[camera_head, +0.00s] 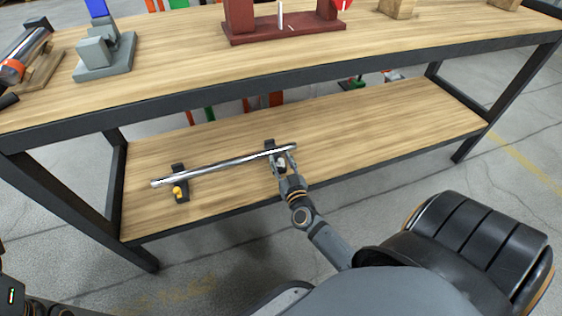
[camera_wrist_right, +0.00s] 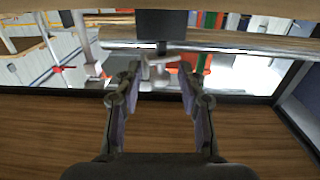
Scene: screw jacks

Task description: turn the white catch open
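A long metal bar (camera_head: 225,164) lies across two dark holders on the lower shelf. The left holder (camera_head: 180,171) carries a yellow catch (camera_head: 178,191). My right gripper (camera_head: 281,163) is at the right holder (camera_head: 269,145) and hides much of its front. In the right wrist view, a pale, whitish catch (camera_wrist_right: 160,59) shows below the dark holder block (camera_wrist_right: 162,24), in front of the bar (camera_wrist_right: 235,42). My right gripper (camera_wrist_right: 158,72) is open there, with one finger on each side of the catch. Contact cannot be told.
The tabletop (camera_head: 190,62) overhangs the shelf (camera_head: 370,125), with dark frame legs (camera_head: 62,205) at the sides. On top stand a grey fixture (camera_head: 103,57), a dark red stand (camera_head: 285,25) and wooden blocks (camera_head: 397,8). The shelf right of the holders is clear.

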